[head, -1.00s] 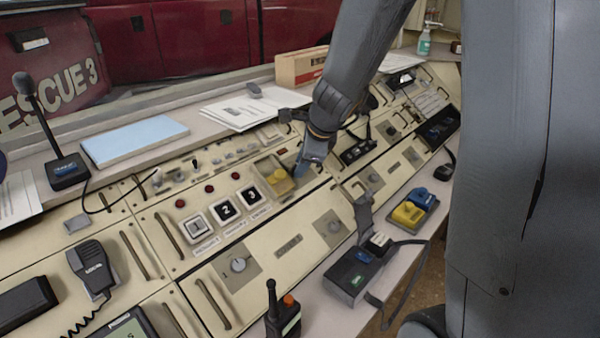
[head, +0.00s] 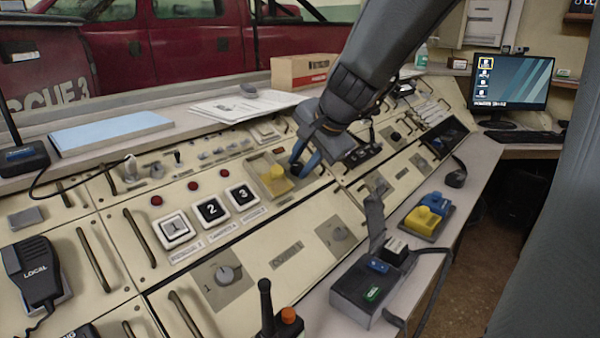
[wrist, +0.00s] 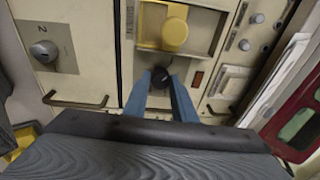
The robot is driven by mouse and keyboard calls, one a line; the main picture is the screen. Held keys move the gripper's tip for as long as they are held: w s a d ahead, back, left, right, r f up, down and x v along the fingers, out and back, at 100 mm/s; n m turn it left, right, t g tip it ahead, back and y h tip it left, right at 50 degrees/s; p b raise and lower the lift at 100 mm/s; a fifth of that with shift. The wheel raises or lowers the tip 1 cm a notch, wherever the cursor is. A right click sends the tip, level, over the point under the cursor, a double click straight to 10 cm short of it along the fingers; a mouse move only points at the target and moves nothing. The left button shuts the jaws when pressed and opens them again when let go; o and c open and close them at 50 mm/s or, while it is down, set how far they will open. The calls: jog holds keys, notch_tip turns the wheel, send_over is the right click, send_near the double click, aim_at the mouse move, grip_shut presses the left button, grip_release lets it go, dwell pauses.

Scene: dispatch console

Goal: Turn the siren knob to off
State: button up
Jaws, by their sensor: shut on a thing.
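My gripper (wrist: 160,82) has blue fingers, shut on a small black knob (wrist: 160,74) in the wrist view. The knob is on the cream console panel, just beside a recessed tray with a yellow mushroom-shaped button (wrist: 174,34). In the head view my gripper (head: 301,166) reaches down to the panel just right of the same yellow button (head: 277,180). The knob is mostly hidden there by the fingers. I cannot read a siren label or the knob's pointer.
Square buttons (head: 212,210) sit left of the yellow button. A grey rotary knob (head: 226,273) is on the lower panel. A metal handle (wrist: 76,102) is near my fingers.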

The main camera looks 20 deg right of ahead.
jog(key=shift+s+n+b, duration=0.1)
jog(key=shift+n+b, duration=0.35)
jog(key=shift+n, duration=0.15)
jog(key=shift+f, duration=0.1)
jog(key=o, duration=1)
jog(key=shift+o, duration=0.2)
jog(key=p+v, duration=0.1)
jog(key=v, duration=0.7)
jog(key=shift+p, duration=0.35)
